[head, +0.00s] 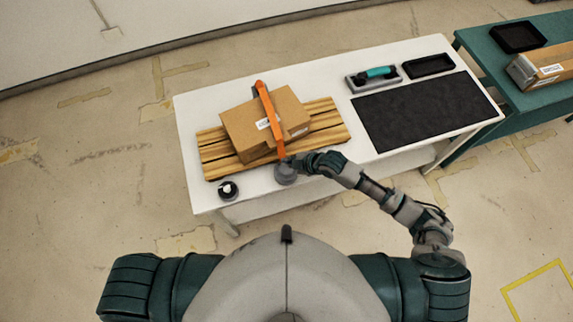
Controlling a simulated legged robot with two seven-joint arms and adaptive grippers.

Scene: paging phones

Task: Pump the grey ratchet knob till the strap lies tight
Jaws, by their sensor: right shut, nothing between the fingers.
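An orange strap (270,113) runs over a cardboard box (241,126) that sits on a slatted wooden pallet (330,127). The strap comes down the near side of the box towards the grey ratchet knob (286,175) at the pallet's near edge. Whether the strap is slack or taut is too small to tell. My right gripper (297,163) is shut and empty, close beside the knob at its upper right. I cannot tell whether it touches the knob, and the gripper partly hides the area there. My left gripper is out of view.
A small black and white round object (228,190) stands left of the knob on the white table (330,82). A black mat (424,111), a teal-handled tool (375,76) and a black tray (428,66) lie right. A green table (530,103) stands beyond.

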